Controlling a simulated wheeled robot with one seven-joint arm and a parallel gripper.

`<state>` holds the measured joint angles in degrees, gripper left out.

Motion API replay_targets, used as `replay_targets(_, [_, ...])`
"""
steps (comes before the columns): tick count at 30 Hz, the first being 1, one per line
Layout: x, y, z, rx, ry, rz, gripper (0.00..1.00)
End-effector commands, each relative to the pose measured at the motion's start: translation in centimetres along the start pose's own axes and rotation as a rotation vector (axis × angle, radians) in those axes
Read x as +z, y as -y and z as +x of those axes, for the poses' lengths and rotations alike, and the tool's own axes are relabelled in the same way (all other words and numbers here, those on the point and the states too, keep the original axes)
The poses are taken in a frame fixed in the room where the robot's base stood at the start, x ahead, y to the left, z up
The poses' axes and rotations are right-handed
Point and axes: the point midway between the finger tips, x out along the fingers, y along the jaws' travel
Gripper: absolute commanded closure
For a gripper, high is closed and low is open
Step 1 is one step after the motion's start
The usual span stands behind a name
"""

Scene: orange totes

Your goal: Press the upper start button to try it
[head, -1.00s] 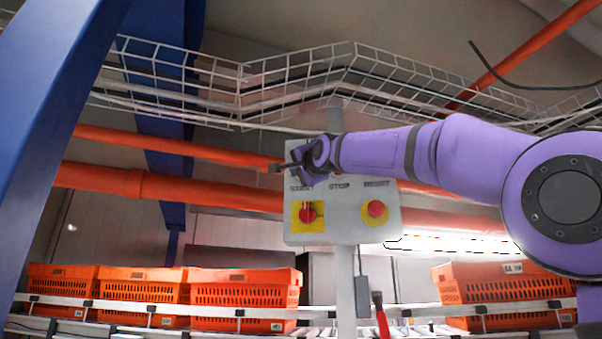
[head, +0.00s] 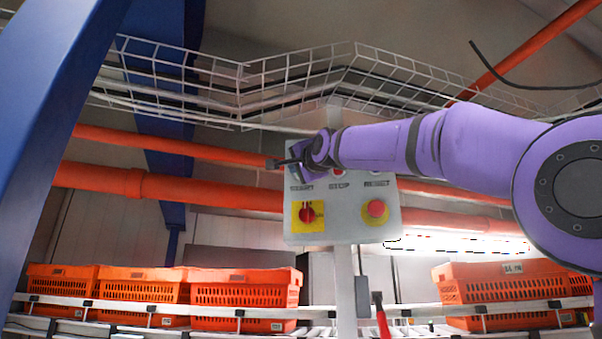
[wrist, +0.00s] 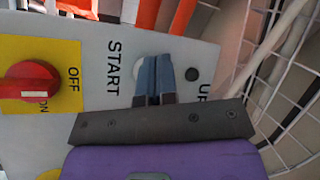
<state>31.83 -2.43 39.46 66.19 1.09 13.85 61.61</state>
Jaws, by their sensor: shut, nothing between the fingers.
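A grey control panel (head: 345,222) stands upright on a post in the head view. In the wrist view the panel appears turned sideways, with a START label (wrist: 114,66). A pale round button (wrist: 139,72) beside that label is partly hidden behind my fingers. My gripper (wrist: 156,62) is shut and empty, its fingertips over the panel between that button and a small dark round part (wrist: 192,74). I cannot tell whether the tips touch the panel. In the head view my gripper (head: 272,164) is at the panel's upper left.
A red rotary switch (head: 307,211) on a yellow plate and a red button (head: 376,208) sit lower on the panel. A wire cable tray (head: 300,85) and orange pipes (head: 215,195) run behind. Orange totes (head: 245,290) line a rack below.

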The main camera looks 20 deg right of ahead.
Motion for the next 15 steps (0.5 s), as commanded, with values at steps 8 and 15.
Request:
replay_targets(8, [1.0,1.1,-1.9,-0.001,-0.001,-0.002,1.0])
replay_targets(15, [1.8,1.9,-3.4,-0.001,0.0,-0.001,1.0])
